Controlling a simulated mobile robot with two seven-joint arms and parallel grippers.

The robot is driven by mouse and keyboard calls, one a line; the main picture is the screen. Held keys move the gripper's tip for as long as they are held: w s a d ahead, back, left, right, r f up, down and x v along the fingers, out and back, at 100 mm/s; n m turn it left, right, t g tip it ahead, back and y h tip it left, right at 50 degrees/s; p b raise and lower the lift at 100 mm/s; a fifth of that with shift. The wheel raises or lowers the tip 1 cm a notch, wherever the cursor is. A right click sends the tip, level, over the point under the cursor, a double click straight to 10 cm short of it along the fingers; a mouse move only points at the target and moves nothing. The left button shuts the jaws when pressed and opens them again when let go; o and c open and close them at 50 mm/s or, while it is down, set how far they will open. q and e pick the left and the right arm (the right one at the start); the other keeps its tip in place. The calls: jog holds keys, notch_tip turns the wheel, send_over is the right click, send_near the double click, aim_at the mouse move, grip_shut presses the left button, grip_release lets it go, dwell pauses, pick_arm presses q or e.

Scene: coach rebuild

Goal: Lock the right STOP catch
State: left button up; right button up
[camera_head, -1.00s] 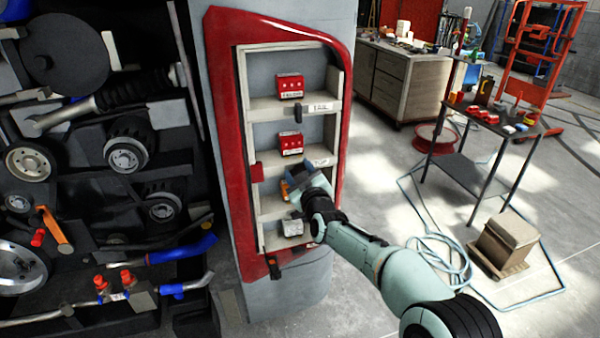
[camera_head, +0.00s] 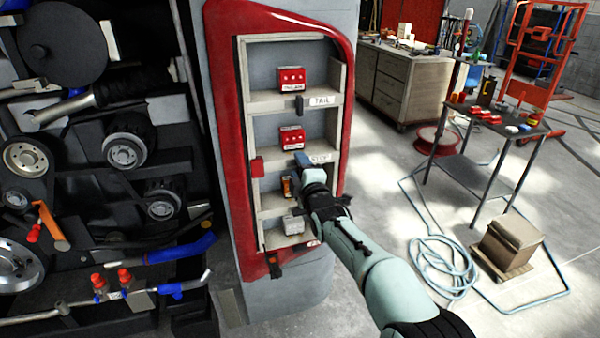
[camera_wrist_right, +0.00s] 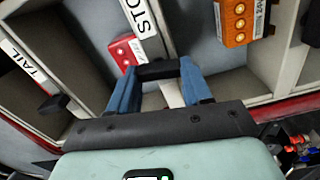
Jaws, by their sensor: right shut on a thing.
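My right gripper (camera_head: 302,160) is at the left end of this label. In the right wrist view its two blue fingers are shut on the dark STOP catch (camera_wrist_right: 157,70), just below the label. In the head view the fingers hide the catch, and I cannot tell its exact angle. A red lamp unit (camera_head: 292,138) stands on the shelf above the label. My left gripper is not in view.
The TAIL catch (camera_head: 299,105) hangs beside the TAIL label (camera_head: 322,100) above. An orange unit (camera_wrist_right: 235,20) and a pale unit (camera_head: 293,224) stand on lower shelves. The red cabinet frame (camera_head: 228,130) surrounds the shelves.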

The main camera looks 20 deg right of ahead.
jog(key=shift+n+b, duration=0.45)
jog(key=shift+n, duration=0.45)
jog(key=o, duration=1.1)
jog(key=shift+c, duration=0.2)
